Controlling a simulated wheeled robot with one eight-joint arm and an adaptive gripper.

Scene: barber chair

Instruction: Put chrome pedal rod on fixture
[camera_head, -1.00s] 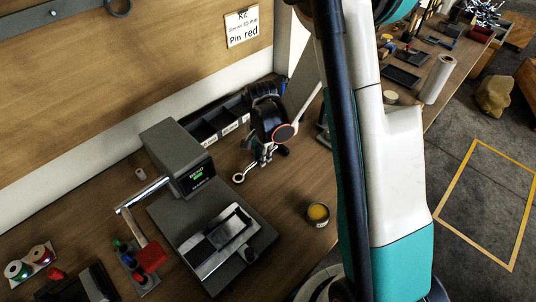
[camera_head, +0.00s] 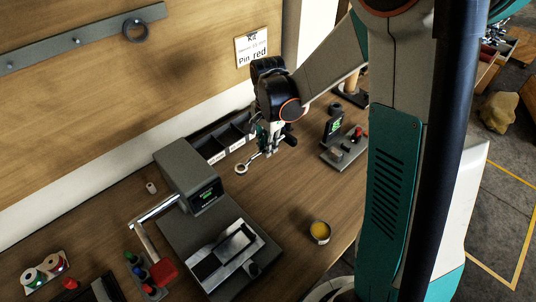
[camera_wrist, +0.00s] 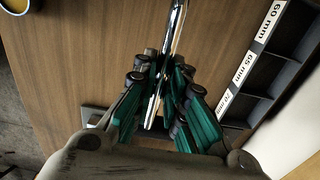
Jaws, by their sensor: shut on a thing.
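The chrome pedal rod is a thin shiny rod with a ring end (camera_head: 241,168). My gripper (camera_head: 270,143) is shut on it and holds it over the bench, in front of the dark bins. In the wrist view the rod (camera_wrist: 174,35) runs up between the teal fingers of my gripper (camera_wrist: 160,85). A grey fixture (camera_head: 178,226) with a metal clamp-like block (camera_head: 225,256) and a display head (camera_head: 187,172) stands left of and nearer than the gripper. The rod is apart from it.
A smaller station (camera_head: 345,150) with a screen and red knob stands to the right. Labelled bins (camera_head: 222,143) line the wall. A yellow-filled tin (camera_head: 320,232) stands right of the fixture. A red-ended lever (camera_head: 155,250) sticks out at the left. Bare bench lies between gripper and tin.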

